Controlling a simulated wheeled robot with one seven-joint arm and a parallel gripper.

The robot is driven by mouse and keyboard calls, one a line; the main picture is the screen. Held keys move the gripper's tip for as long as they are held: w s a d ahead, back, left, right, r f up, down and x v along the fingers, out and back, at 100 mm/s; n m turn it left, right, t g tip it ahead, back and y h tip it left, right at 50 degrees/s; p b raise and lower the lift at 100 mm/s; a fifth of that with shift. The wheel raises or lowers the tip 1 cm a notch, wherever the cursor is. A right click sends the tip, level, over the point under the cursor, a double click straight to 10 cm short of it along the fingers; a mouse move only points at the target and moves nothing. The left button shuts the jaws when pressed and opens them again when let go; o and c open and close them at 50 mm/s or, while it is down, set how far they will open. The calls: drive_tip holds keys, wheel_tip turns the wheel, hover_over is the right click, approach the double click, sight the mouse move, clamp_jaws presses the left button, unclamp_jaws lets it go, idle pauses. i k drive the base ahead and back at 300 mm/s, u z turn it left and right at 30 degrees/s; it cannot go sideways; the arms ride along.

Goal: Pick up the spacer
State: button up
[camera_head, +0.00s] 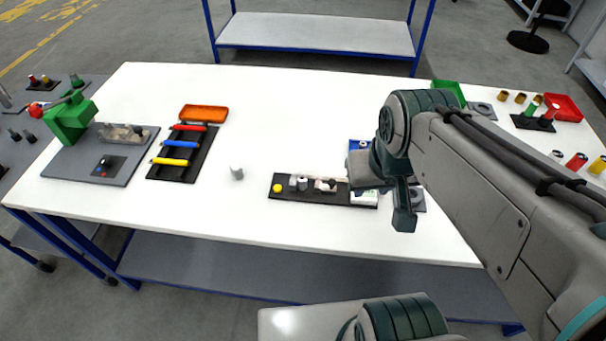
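Which object is the spacer is not certain from this view. A small light-grey cylinder (236,173) stands alone on the white table. A black tray (255,190) right of it holds a yellow ball (278,188), small grey cylinders (298,184) and a pale pinkish part (325,185). My gripper (365,185) is at the right end of this tray, partly hidden by my own wrist and arm. Its fingertips are too small and covered to tell whether they are open or hold anything.
Left are a black rack with red, yellow and blue handled tools (173,161), an orange tray (203,113) and a green press (70,118). Right are a green bin (448,90), a red bin (563,107) and several coloured cylinders. The table's middle back is clear.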

sight(302, 179)
drive_tip(key=k, duration=1)
drive_tip(key=u, duration=2)
drive_tip(key=i, duration=1.5)
drive_tip(key=z, duration=2.45)
drive_tip(key=i, duration=0.5)
drive_tip(key=z, duration=0.05)
